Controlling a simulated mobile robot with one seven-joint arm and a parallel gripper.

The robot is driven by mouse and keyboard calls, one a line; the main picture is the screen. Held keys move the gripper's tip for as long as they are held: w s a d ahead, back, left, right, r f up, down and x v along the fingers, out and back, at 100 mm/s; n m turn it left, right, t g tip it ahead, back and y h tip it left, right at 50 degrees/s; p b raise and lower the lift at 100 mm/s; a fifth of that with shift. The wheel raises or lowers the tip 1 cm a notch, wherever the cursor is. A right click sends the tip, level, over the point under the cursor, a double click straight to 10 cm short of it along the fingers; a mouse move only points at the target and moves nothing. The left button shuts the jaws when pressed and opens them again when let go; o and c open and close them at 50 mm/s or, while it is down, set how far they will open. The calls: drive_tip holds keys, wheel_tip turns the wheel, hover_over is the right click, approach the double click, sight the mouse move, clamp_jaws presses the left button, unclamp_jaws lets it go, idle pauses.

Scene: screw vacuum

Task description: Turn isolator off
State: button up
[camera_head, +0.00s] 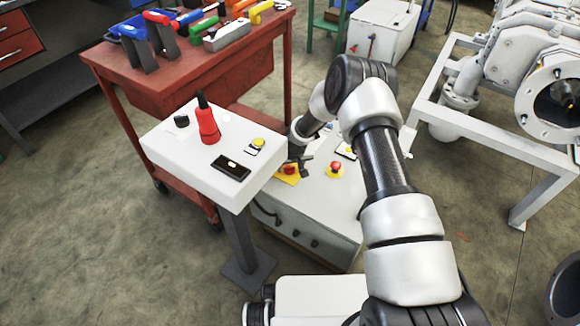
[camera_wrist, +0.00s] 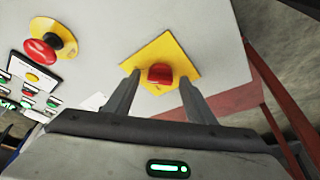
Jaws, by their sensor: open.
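The isolator is a red knob (camera_wrist: 160,74) on a yellow square plate (camera_wrist: 178,50), set in the pale top of a control box. In the head view the red knob (camera_head: 289,170) and its yellow plate (camera_head: 286,179) show just beside my gripper (camera_head: 298,168). In the wrist view my gripper (camera_wrist: 161,80) is open, with one finger on each side of the knob. The knob appears between the fingertips. I cannot tell whether the fingers touch it. My arm hides part of the control box in the head view.
A red emergency button (camera_wrist: 40,51) on a yellow base sits near the isolator; it also shows in the head view (camera_head: 335,167). A white panel (camera_head: 180,155) on a post, bearing a red-and-black device (camera_head: 207,123), stands close left. A red tool cart (camera_head: 200,78) is behind.

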drive_tip(key=c, duration=1)
drive_tip(key=shift+c, duration=0.2)
